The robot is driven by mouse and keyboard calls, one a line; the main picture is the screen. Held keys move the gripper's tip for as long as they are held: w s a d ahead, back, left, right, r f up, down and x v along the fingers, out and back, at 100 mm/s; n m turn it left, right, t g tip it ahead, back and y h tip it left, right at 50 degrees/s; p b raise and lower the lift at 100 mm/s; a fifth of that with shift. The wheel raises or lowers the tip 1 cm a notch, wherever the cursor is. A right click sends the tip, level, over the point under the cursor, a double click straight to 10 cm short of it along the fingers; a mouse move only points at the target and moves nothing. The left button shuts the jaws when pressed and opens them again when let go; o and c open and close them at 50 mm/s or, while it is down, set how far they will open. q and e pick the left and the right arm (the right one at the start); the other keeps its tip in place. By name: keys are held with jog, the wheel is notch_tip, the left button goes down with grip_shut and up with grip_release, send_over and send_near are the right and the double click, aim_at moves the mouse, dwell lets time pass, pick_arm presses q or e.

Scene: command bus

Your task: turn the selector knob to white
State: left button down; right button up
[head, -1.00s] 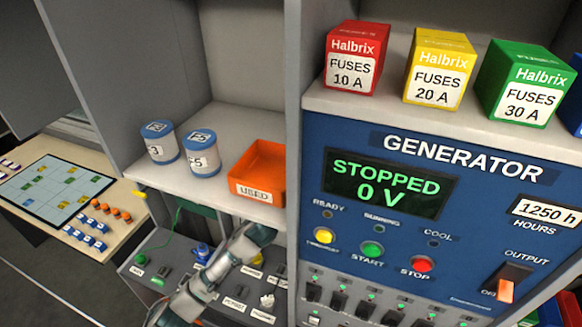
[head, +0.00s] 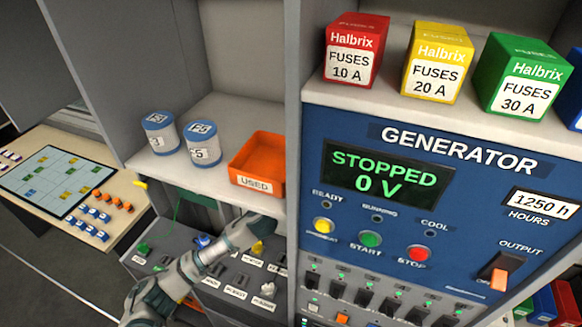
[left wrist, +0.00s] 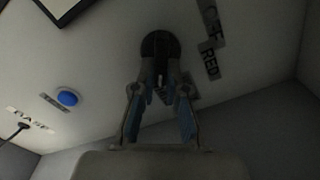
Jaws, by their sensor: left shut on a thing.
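The selector knob (left wrist: 158,42) is a dark round knob on a pale panel in the left wrist view. My left gripper (left wrist: 160,85) is shut on it, with its blue-grey fingers around the knob's grip. Labels reading RED (left wrist: 210,63) and apparently OFF (left wrist: 209,18) lie to the right of the knob. Another label beside the fingers is mostly hidden, and I cannot read which position the knob points to. My right gripper is not in view.
A blue button (left wrist: 67,98) and a lever labelled RAISE (left wrist: 22,127) are left of the knob. Above my arm, the shelf (head: 215,120) holds an orange USED bin (head: 258,182) and two fuse tubs (head: 201,145). The generator panel (head: 400,145) stands to the right.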

pick_arm(q)
jog(key=shift+f, duration=0.55)
jog(key=c, duration=1.2)
grip_release()
jog(key=shift+s, duration=0.1)
jog(key=shift+r, duration=0.2)
jog(key=shift+r, duration=0.1)
